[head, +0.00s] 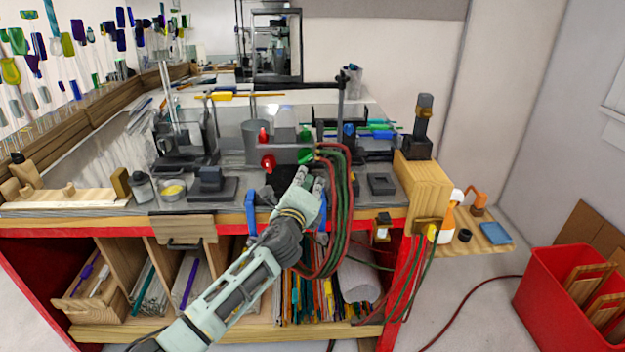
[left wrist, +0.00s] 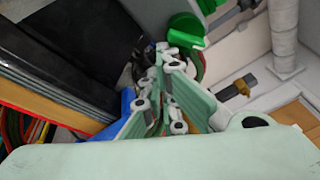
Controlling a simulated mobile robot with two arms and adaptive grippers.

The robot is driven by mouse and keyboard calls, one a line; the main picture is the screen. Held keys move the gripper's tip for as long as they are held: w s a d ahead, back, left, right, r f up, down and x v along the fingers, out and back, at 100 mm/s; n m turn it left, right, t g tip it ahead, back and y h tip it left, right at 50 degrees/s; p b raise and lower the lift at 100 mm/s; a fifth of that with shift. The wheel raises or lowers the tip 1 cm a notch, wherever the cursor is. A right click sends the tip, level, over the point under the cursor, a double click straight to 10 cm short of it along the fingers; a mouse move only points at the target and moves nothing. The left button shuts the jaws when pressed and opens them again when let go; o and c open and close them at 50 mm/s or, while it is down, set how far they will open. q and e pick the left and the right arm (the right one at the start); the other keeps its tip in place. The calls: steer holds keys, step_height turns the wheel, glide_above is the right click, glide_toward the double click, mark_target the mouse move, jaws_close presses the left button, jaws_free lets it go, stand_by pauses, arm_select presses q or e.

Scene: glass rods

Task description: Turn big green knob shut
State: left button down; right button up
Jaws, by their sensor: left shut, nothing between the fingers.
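The big green knob (head: 307,157) is on the front of the grey burner block at the middle of the bench, next to the hose ends. In the left wrist view the green knob (left wrist: 186,31) shows just beyond the fingertips, at the top. My left gripper (head: 310,178) is shut and empty, just below and in front of the green knob. In the left wrist view the fingers of my left gripper (left wrist: 165,55) are close to the knob; I cannot tell whether they touch it. My right gripper is out of view.
A red knob (head: 268,163) is left of the green one. Red and green hoses (head: 341,205) hang down close to the right side of my left gripper. A grey stand (head: 382,184) is to the right, and a wooden block (head: 424,190) is at the bench's right end.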

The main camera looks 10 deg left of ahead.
arm_select(q)
steer(key=shift+s+a, duration=0.2)
steer(key=shift+a, duration=0.5)
stand_by(1.0)
steer(key=s, duration=1.2)
step_height(320, 180, up, 13)
steer(key=a+n+y+b, duration=0.2)
steer(key=n+y+b, duration=0.1)
steer(key=n, duration=2.9)
steer(key=shift+n+g, duration=0.3)
steer(key=shift+w+d+f+p, duration=0.25)
steer(key=shift+w+f+p, duration=0.45)
steer(key=shift+w, duration=1.25)
steer(key=shift+w+d+f+p, duration=0.2)
steer(key=shift+w+f+p, duration=0.5)
steer(key=shift+w, duration=1.25)
steer(key=shift+w+d+f+p, duration=0.35)
steer(key=shift+w+p, duration=0.6)
steer(key=shift+w, duration=1)
